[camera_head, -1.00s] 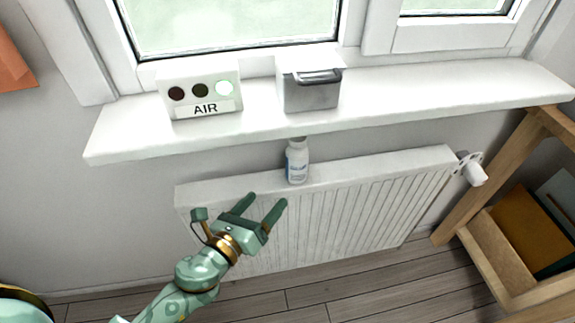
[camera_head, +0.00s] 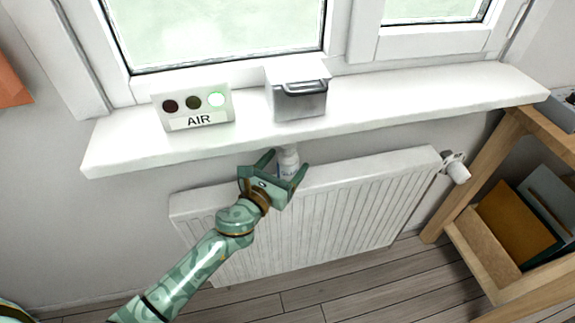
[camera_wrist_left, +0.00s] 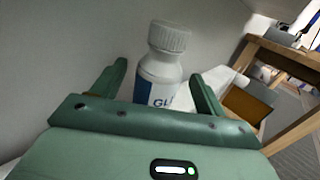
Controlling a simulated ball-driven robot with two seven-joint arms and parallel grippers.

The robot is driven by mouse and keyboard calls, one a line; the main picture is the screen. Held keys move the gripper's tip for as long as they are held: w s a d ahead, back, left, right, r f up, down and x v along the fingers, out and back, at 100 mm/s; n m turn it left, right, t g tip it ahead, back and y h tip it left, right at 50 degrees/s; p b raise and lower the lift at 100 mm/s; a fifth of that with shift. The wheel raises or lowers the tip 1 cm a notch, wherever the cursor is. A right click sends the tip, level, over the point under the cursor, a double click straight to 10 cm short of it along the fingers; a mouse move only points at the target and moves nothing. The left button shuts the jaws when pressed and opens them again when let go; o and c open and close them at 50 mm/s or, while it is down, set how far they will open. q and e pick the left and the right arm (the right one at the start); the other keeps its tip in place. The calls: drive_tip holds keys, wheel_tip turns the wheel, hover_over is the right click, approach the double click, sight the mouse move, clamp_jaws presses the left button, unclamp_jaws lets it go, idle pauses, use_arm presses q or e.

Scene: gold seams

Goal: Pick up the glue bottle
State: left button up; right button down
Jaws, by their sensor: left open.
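The glue bottle (camera_head: 288,161) is small and white with a blue label. It stands upright on top of the radiator (camera_head: 350,175), under the overhanging window sill. My left gripper (camera_head: 284,164) is open, with a finger on either side of the bottle in the head view. In the left wrist view the bottle (camera_wrist_left: 160,68) shows its ribbed white cap and part of its label, between the open fingers (camera_wrist_left: 158,85). The palm hides its lower part. I cannot tell whether a finger touches it. My right gripper is not in view.
The white sill (camera_head: 380,110) juts out close above the bottle. On it stand an AIR sign box (camera_head: 195,107) with three lamps and a grey metal box (camera_head: 299,100). A wooden shelf (camera_head: 480,170) with folders stands at the right.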

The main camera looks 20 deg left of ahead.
use_arm(q)
drive_tip(key=w, duration=0.3)
drive_tip(key=shift+w+d+r, duration=0.15)
drive_tip(key=shift+w+d, duration=0.1)
drive_tip(key=shift+w, duration=0.15)
drive_tip(key=c, duration=1.2)
